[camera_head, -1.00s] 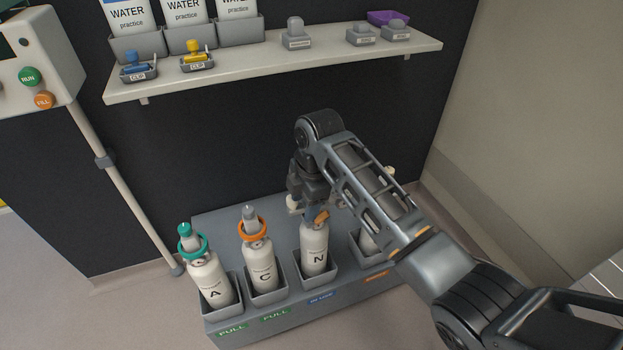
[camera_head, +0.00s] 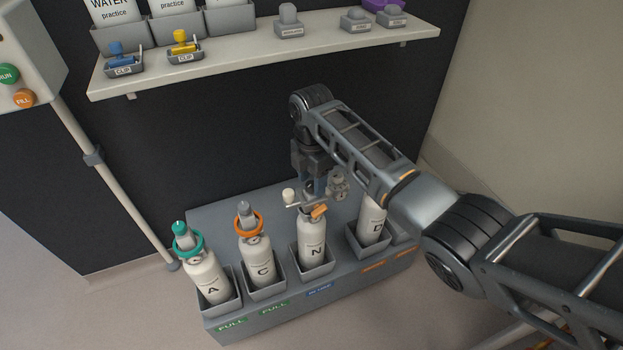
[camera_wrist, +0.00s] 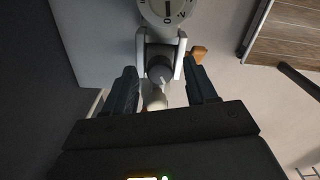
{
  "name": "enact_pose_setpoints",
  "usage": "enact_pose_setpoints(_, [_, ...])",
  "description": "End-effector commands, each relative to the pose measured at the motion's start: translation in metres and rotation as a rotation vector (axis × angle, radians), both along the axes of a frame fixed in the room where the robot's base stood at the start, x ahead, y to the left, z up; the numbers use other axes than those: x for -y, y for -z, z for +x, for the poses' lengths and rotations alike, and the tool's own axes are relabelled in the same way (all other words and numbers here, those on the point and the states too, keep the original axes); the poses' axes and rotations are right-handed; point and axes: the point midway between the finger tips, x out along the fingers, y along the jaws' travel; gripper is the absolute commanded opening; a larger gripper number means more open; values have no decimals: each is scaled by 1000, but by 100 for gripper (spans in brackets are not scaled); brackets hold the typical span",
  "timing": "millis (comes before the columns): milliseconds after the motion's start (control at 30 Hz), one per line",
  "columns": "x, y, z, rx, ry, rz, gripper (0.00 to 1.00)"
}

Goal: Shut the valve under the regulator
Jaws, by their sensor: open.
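The bottle marked N (camera_head: 312,236) stands upright in a grey holder. A metal regulator with a gauge (camera_head: 338,187) sits at its top, with a pale knob (camera_head: 289,196) to the left. An orange lever (camera_head: 319,212) is at the bottle neck below the regulator. My gripper (camera_head: 314,187) is above the neck, pointing down, and partly hides the fittings. In the wrist view my open gripper (camera_wrist: 162,72) has a finger on each side of the regulator's metal body (camera_wrist: 159,68). The gauge dial (camera_wrist: 166,10) is at the top edge, and the orange lever (camera_wrist: 198,54) is beside the right fingertip. Contact cannot be told.
Bottle A (camera_head: 207,276) with a green collar and bottle C (camera_head: 258,260) with an orange collar stand to the left. Bottle D (camera_head: 373,217) is close on the right, partly behind my arm. A shelf (camera_head: 260,52) with clips and small containers runs above. A pole (camera_head: 125,200) stands left.

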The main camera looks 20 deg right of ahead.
Motion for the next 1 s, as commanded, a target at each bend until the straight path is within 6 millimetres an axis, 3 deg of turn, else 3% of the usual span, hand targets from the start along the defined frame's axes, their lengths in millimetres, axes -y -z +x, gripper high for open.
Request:
enact_pose_setpoints(267, [0,2,0,1,0,0,56])
enact_pose_setpoints(867, [0,2,0,1,0,0,1])
enact_pose_setpoints(1000, [0,2,0,0,4,0,0])
